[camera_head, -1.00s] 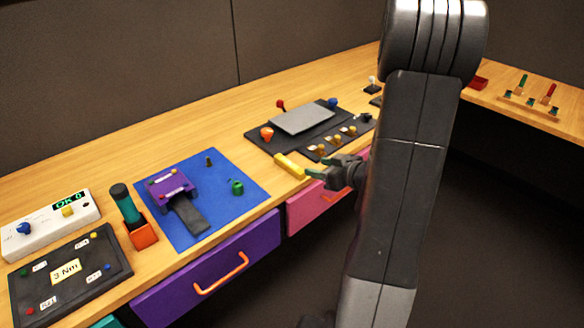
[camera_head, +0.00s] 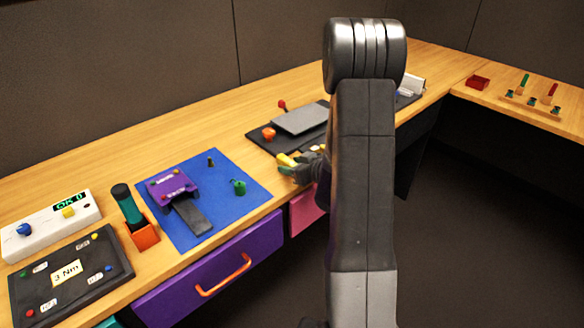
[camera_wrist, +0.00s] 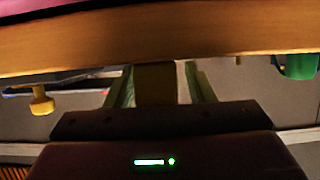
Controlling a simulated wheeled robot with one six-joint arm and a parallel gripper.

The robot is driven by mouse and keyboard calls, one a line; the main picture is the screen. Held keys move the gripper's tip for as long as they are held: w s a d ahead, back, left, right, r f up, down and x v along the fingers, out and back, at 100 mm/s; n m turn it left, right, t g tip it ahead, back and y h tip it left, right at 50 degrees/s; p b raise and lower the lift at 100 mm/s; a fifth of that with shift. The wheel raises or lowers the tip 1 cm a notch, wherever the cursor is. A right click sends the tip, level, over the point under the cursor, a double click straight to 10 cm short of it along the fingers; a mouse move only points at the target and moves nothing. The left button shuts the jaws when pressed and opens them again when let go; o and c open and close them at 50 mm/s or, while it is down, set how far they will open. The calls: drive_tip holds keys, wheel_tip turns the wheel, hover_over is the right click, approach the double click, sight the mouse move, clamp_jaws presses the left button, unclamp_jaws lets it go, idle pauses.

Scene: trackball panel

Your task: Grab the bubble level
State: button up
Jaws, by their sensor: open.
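The bubble level is a small yellow bar (camera_head: 286,160) at the front edge of the wooden table, partly hidden by my gripper in the head view. My gripper (camera_head: 288,170) is at the table edge right by the bar, its arm reaching in from the right. In the wrist view, the two green fingers of my gripper (camera_wrist: 160,84) stand apart, with a dark yellow block (camera_wrist: 155,83), seemingly the level, between them. The picture does not show whether the fingers touch it.
A dark panel with a grey plate (camera_head: 300,118) lies behind the level. A blue mat (camera_head: 235,200) with a purple device (camera_head: 172,187) is to the left. Purple (camera_head: 215,270) and pink (camera_head: 305,211) drawers sit below the table edge.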

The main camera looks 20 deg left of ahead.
drive_tip(key=shift+c, duration=0.2)
clamp_jaws()
